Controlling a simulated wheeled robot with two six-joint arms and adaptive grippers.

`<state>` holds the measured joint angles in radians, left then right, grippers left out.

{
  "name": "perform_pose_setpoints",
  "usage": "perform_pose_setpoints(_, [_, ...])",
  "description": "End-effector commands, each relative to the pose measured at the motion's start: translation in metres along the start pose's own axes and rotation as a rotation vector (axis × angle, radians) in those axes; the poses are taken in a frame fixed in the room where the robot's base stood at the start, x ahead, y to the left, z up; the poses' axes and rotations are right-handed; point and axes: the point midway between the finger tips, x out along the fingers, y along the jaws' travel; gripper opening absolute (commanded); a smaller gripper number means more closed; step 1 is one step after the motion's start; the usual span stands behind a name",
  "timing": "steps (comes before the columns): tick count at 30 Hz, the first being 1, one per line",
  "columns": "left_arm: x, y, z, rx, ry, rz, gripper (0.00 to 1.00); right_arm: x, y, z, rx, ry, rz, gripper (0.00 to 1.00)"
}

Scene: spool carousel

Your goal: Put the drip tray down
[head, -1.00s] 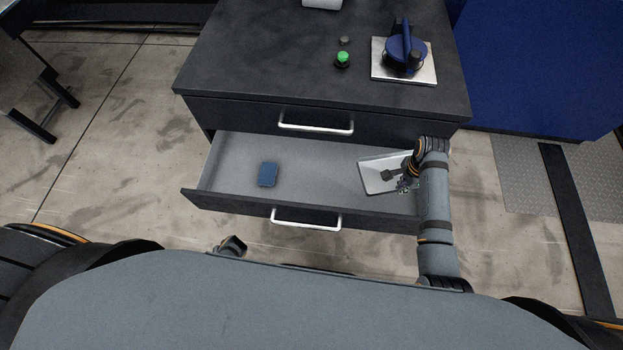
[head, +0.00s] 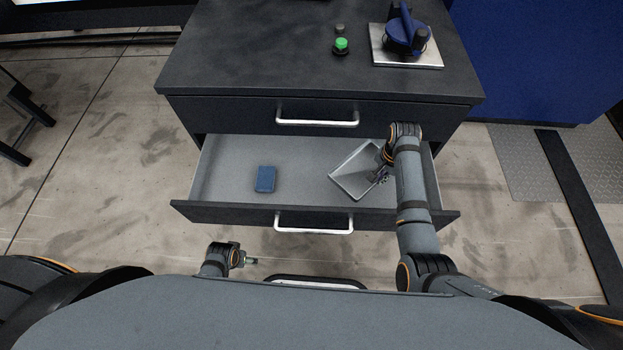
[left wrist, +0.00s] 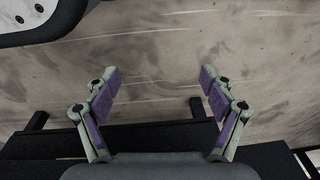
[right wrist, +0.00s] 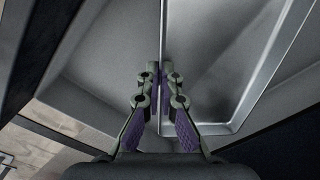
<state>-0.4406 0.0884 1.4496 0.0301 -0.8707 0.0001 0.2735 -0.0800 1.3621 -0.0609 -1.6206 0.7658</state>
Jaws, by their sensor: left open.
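The drip tray (head: 352,172), a shallow light-grey metal pan, is in the right part of the open drawer (head: 225,170), turned at an angle to its walls. I cannot tell whether it touches the drawer floor. My right gripper (head: 380,175) is shut on the tray's right-hand edge. In the right wrist view, the fingers (right wrist: 162,75) pinch the rim of the tray (right wrist: 236,70) from both sides. My left gripper (head: 250,260) is open and empty in front of the drawer, above the floor; its spread fingers show in the left wrist view (left wrist: 161,82).
A blue box-like item (head: 265,179) lies in the drawer's left part, with bare floor between it and the tray. The cabinet top (head: 250,65) holds a green button (head: 341,45) and a blue device on a metal plate (head: 435,58). The drawer handle (head: 313,223) projects forward.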

Motion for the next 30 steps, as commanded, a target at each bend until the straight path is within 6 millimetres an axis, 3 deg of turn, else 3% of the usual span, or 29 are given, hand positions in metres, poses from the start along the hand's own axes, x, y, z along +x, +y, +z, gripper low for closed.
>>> perform_pose_setpoints(8, [-0.003, 0.001, -0.003, -0.001, 0.000, 0.001, 0.83, 0.005, 0.000, 0.000, 0.001, 0.000, 0.000, 0.00])
perform_pose_setpoints(15, [-0.043, 0.011, -0.028, 0.000, -0.005, 0.022, 0.83, 0.049, 0.001, 0.000, 0.002, 0.000, 0.000, 0.00])
perform_pose_setpoints(18, [-0.057, 0.013, -0.032, 0.001, -0.009, 0.028, 0.83, 0.057, 0.001, -0.001, 0.002, 0.001, -0.001, 0.00])
perform_pose_setpoints(25, [-0.069, 0.016, -0.036, 0.003, -0.012, 0.033, 0.83, 0.066, 0.002, 0.000, 0.003, 0.001, -0.001, 0.00])
perform_pose_setpoints(30, [-0.102, 0.021, -0.042, 0.009, -0.015, 0.047, 0.83, 0.092, 0.002, 0.000, 0.003, 0.000, -0.001, 0.00])
